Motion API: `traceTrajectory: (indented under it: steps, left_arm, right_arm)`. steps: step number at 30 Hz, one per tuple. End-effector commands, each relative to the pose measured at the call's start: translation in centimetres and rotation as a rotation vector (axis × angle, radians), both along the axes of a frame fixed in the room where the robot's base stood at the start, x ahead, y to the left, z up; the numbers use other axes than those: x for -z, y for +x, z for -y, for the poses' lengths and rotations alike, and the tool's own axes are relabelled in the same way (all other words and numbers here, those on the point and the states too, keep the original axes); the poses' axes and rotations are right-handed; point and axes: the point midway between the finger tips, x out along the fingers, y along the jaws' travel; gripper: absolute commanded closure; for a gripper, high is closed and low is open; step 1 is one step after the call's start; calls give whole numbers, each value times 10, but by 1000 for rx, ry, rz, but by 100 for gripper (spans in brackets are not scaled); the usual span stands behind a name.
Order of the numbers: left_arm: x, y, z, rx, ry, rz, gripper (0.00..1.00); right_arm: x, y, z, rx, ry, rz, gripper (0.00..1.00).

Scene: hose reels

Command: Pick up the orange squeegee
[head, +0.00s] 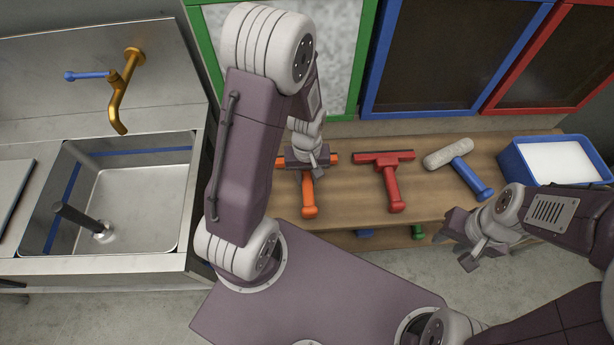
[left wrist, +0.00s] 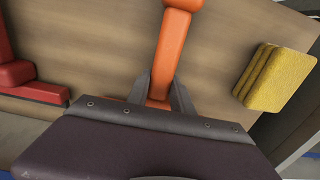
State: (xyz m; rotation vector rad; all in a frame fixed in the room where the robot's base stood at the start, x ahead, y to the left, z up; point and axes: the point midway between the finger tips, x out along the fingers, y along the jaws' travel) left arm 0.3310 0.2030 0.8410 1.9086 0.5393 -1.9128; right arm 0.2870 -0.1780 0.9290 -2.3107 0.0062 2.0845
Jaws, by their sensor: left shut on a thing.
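The orange squeegee (head: 308,197) lies on the wooden bench, its handle pointing toward me in the head view. My left gripper (head: 306,162) is over the squeegee where the handle meets the head, and my arm partly hides the head. In the left wrist view the squeegee's orange handle (left wrist: 172,40) runs down between the two fingers of my left gripper (left wrist: 160,95), which are shut on it. My right gripper (head: 470,252) is at the right in the head view, in front of the bench, away from the squeegee; its finger gap is hard to make out.
A red squeegee (head: 394,186), a blue-handled scrubber (head: 468,177) and a blue tub (head: 557,162) stand to the right on the wooden bench (head: 430,207). A yellow sponge (left wrist: 275,78) lies near the orange squeegee. A steel sink (head: 120,225) is at the left.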

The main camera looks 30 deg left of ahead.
Motion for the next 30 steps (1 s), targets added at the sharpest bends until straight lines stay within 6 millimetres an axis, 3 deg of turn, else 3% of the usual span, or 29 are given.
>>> traceTrajectory:
  steps: [7,18,24,30]
  left_arm:
    - [-42,6,3,3,1,9,100]
    - [-90,67,62,4,0,5,100]
    - [-103,84,78,1,-1,3,100]
    - [-106,86,80,-1,0,2,100]
  right_arm:
    - [-9,0,0,0,0,0,64]
    - [-15,0,0,0,0,0,64]
    - [-16,0,0,0,0,0,64]
    - [-16,0,0,0,0,0,64]
